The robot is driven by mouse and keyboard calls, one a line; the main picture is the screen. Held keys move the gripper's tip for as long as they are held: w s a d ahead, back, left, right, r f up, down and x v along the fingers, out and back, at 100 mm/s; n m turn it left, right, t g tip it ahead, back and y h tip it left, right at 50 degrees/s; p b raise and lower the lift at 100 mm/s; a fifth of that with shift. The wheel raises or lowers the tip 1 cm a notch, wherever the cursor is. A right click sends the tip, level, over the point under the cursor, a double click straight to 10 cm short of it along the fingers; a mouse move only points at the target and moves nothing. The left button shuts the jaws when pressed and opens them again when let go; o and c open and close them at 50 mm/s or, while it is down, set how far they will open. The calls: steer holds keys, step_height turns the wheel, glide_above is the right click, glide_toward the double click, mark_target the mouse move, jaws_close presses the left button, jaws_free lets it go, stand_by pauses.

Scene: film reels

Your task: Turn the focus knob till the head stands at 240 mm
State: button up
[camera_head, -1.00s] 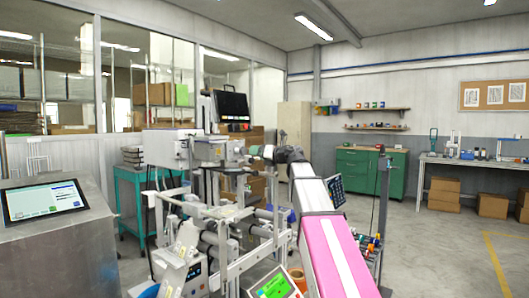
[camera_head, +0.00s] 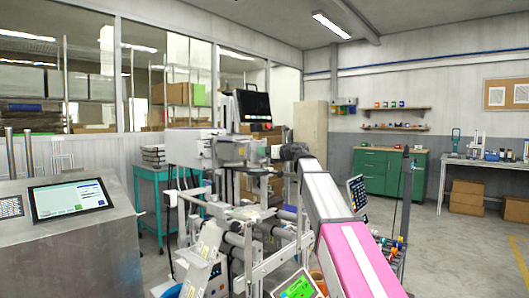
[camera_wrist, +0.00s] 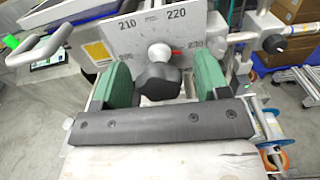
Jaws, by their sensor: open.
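In the wrist view, a black lobed knob (camera_wrist: 158,84) sits in front of a pale scale plate (camera_wrist: 140,38) printed with 210 and 220, and fainter marks lower at both sides. A round silver ball (camera_wrist: 158,52) shows just above the knob, with a small red mark (camera_wrist: 177,53) beside it. My gripper (camera_wrist: 163,78) is open, its green fingers at the left and right of the knob. I see narrow gaps beside the knob but cannot tell its depth between the fingers. The head-view scale is too small to read, and I cannot make out the gripper there.
In the head view, a metal-framed machine (camera_head: 245,210) with rollers fills the middle. A steel cabinet with a tablet screen (camera_head: 70,198) stands at left, and a green cabinet (camera_head: 380,168) is behind at right. Open floor lies at the right.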

steer(key=shift+x, duration=0.9)
steer(key=c, duration=0.9)
steer(key=shift+m, duration=0.4)
steer(key=m, duration=0.3)
steer(key=shift+f+m, duration=0.1)
steer(key=shift+m, duration=0.2)
steer(key=shift+f+m, duration=0.1)
steer(key=shift+m, duration=2.2)
steer(key=shift+w+d, duration=0.1)
steer(key=shift+d, duration=0.05)
